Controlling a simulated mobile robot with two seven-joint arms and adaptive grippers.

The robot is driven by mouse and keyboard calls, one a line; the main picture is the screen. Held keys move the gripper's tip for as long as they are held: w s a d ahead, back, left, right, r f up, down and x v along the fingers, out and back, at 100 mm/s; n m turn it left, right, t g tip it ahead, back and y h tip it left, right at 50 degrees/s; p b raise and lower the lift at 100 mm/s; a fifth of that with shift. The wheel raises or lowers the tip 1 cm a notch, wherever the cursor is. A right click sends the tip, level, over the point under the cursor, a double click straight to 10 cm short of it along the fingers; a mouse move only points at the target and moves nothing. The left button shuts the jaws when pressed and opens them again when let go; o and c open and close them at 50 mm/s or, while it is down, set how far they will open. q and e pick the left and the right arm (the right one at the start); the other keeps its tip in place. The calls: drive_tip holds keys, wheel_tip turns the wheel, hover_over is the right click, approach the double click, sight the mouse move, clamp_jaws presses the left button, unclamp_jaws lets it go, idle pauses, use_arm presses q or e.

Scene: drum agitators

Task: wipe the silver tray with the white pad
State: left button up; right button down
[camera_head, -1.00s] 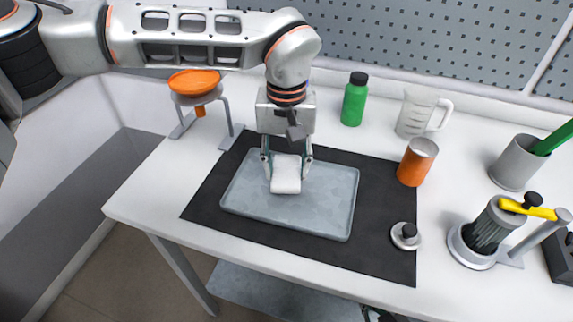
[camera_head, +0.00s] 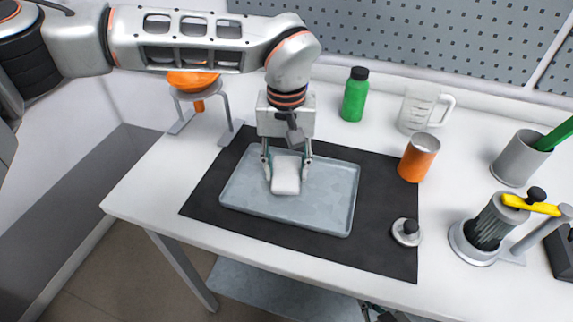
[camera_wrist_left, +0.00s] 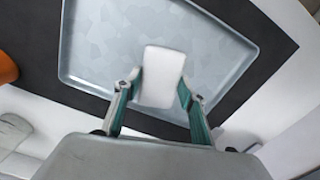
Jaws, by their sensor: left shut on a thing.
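The silver tray (camera_head: 325,205) lies flat on a dark mat on the white table; it also fills much of the left wrist view (camera_wrist_left: 100,50). My left gripper (camera_head: 286,172) reaches down over the tray's back-left part. It is shut on the white pad (camera_head: 286,181), with one finger on each side. In the left wrist view the pad (camera_wrist_left: 161,75) sits between the fingertips (camera_wrist_left: 158,97) over the tray. The pad appears to be at the tray's surface, but I cannot tell if it touches.
The dark mat (camera_head: 385,225) has free room around the tray. An orange cup (camera_head: 418,158) and a grey lid with a black knob (camera_head: 406,232) are on the right. A green bottle (camera_head: 355,95) and clear jug (camera_head: 420,110) stand behind. An orange funnel on a stand (camera_head: 195,82) is back left.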

sight(291, 161)
use_arm(q)
drive_tip(key=shift+f, duration=0.1)
drive_tip(key=shift+w+d, duration=0.25)
drive_tip(key=shift+w, duration=0.65)
drive_tip(key=shift+w+d, duration=0.25)
drive_tip(key=shift+w, duration=0.6)
drive_tip(key=shift+s, duration=0.15)
drive_tip(key=shift+s+a+p, duration=0.2)
drive_tip(key=shift+s+p, duration=0.15)
drive_tip(key=shift+s, duration=0.15)
drive_tip(key=shift+s+a+p, duration=0.15)
drive_tip(key=shift+s+p, duration=0.15)
drive_tip(key=shift+s, duration=0.2)
drive_tip(key=shift+s+a+f, duration=0.2)
drive_tip(key=shift+s+f, duration=0.15)
drive_tip(key=shift+s, duration=0.4)
drive_tip(key=shift+w+r+p, duration=0.1)
drive_tip(key=shift+r+p, duration=2.4)
drive_tip(key=shift+r, duration=0.7)
